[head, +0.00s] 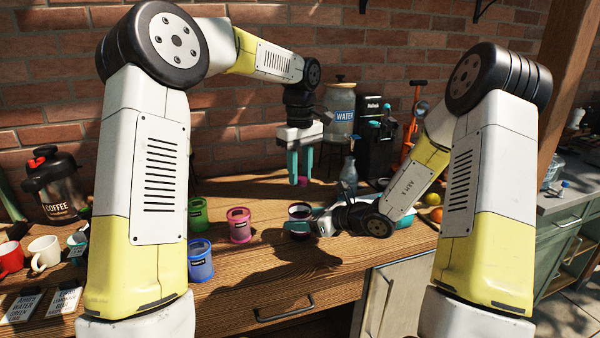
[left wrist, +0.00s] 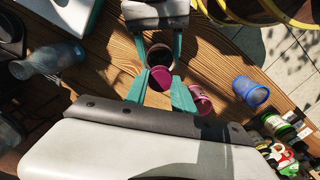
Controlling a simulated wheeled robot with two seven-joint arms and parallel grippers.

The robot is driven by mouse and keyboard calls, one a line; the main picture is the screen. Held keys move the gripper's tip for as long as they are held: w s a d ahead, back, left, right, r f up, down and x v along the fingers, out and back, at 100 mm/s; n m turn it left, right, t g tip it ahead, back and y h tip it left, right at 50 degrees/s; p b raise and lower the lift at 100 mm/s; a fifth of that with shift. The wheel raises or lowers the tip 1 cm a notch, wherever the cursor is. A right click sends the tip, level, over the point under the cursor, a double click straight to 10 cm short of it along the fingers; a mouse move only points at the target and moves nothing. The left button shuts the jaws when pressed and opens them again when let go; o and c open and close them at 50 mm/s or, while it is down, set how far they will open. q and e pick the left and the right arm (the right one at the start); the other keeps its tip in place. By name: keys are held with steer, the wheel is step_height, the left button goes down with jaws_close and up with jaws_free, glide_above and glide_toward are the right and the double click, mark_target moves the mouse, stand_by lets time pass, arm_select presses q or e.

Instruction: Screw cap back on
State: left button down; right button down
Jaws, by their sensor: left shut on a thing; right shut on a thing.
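My left gripper (head: 302,176) points down above the table with its teal fingers shut on a magenta cap (head: 302,182). The cap also shows between the fingers in the left wrist view (left wrist: 160,78). A dark-filled jar (head: 300,211) stands below the cap, and its open mouth shows in the left wrist view (left wrist: 159,53). My right gripper (head: 299,227) reaches in from the right, low over the table, and is shut around the jar. In the head view, the cap is above the jar and apart from it. Their exact alignment is hard to tell.
Green (head: 197,214), pink (head: 240,227) and blue (head: 200,262) labelled cups stand left of the jar. A glass bottle (head: 349,176) stands behind my right gripper. A water dispenser (head: 340,112) and black machine (head: 375,140) stand at the back. A coffee jug (head: 53,190) and mugs are far left.

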arm_select(q)
steer(key=m, duration=0.5)
steer(key=shift+m, duration=0.4)
steer(key=m, duration=0.8)
steer(key=shift+m, duration=0.4)
steer(key=m, duration=0.6)
steer(key=c, duration=1.1)
jaws_free()
steer(key=shift+o, duration=0.2)
steer(key=shift+r, duration=2.25)
